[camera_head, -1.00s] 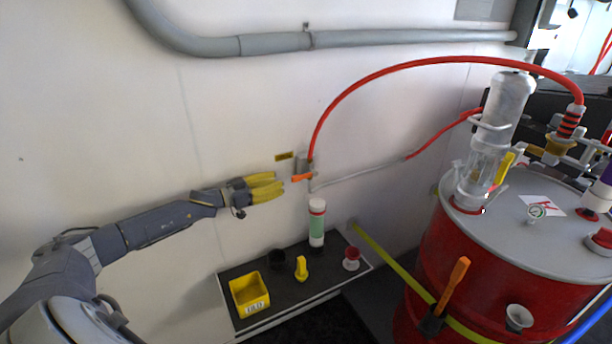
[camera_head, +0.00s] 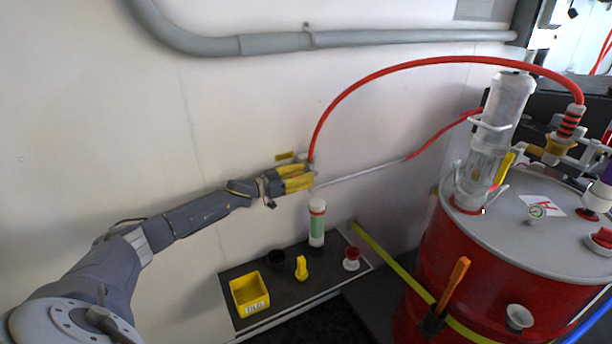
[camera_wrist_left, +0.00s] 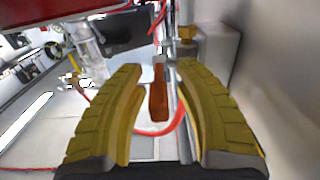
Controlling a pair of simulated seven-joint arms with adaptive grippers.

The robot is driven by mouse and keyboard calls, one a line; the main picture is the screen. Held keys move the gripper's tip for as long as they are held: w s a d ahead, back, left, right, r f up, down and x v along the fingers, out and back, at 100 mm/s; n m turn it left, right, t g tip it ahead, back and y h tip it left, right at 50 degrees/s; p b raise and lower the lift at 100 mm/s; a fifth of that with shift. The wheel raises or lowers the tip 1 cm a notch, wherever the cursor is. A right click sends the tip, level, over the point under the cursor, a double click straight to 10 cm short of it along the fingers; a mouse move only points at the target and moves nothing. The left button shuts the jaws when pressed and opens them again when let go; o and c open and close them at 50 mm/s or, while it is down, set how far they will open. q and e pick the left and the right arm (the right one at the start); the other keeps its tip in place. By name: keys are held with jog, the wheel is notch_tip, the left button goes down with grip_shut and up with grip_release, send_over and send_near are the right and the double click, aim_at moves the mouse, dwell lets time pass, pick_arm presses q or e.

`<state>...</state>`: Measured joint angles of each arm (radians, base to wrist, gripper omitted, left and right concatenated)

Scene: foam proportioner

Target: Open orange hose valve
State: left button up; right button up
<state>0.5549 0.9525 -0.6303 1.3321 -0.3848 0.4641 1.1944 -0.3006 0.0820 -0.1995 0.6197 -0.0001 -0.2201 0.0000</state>
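The orange hose valve is on the wall at the lower end of the red hose (camera_head: 352,92). Its orange handle (camera_wrist_left: 158,97) shows in the left wrist view between the two yellow fingers, pointing toward the palm. My left gripper (camera_head: 309,177) reaches the valve in the head view and covers the handle there. In the left wrist view the fingers of my left gripper (camera_wrist_left: 160,72) are apart, with a gap visible on each side of the handle. My right gripper is not in view.
Below the arm, a dark shelf (camera_head: 232,272) holds a yellow bin (camera_head: 249,294), a white-green cylinder (camera_head: 317,224) and small parts. A red drum (camera_head: 450,240) with another orange lever (camera_head: 456,281) stands at right. A grey pipe (camera_head: 400,38) runs above; the wall between is clear.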

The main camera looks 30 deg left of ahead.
pick_arm(q)
jog(key=shift+w+d, duration=0.1)
jog(key=shift+w, duration=0.05)
grip_shut()
dwell(0.4)
